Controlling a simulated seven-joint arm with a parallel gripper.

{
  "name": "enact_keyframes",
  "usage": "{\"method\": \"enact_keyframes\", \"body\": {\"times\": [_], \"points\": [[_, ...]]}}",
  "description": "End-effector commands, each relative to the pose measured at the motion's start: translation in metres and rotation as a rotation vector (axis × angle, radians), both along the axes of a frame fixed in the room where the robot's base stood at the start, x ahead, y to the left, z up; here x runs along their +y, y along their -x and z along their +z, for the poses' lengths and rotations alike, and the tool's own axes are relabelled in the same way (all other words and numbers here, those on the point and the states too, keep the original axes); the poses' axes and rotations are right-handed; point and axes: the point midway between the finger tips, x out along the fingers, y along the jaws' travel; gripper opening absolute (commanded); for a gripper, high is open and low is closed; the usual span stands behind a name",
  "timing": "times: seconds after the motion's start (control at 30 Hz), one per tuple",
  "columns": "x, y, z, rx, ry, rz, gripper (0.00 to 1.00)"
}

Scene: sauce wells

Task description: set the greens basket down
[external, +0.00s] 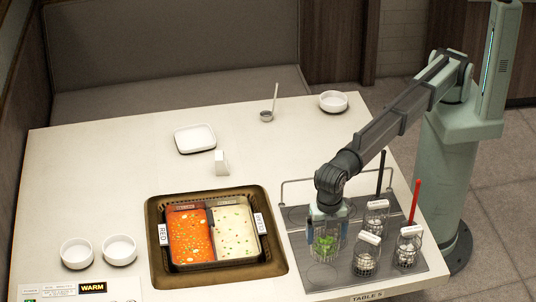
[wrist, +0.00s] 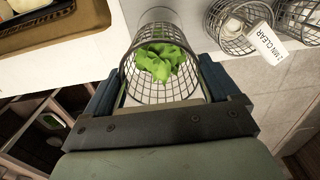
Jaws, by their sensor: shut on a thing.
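The greens basket (external: 325,246) is a wire-mesh basket with bright green leaves inside. My gripper (external: 328,214) is shut on its upper part and holds it upright over the left side of the grey tray (external: 300,240). I cannot tell whether its bottom touches the tray. In the wrist view the greens basket (wrist: 160,88) lies between the two fingers of my gripper (wrist: 163,98), with the leaves in its middle. A round marking (external: 322,276) on the tray shows just in front of the basket.
Several white-tagged wire baskets (external: 366,262) stand on the tray to the right. Black (external: 382,172) and red (external: 414,200) handles rise there, and a metal rail (external: 284,192) runs behind. The two-part soup pot (external: 190,235) is at left. Bowls (external: 119,250) stand farther left.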

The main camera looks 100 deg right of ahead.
Motion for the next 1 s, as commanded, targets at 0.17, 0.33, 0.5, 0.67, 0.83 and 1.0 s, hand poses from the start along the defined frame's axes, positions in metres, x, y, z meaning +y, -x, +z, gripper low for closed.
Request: {"method": "enact_keyframes", "body": {"times": [0.17,0.33,0.5,0.67,0.83,1.0], "points": [[-0.004,-0.004,0.007,0.000,0.000,-0.006,0.47],[-0.031,-0.030,0.006,0.000,0.000,-0.043,0.47],[-0.084,-0.075,0.007,-0.001,-0.001,-0.113,0.47],[-0.141,-0.116,0.009,-0.002,-0.002,-0.184,0.47],[-0.206,-0.153,0.010,-0.004,-0.003,-0.260,0.47],[-0.276,-0.182,0.011,-0.006,-0.004,-0.336,0.47]]}}
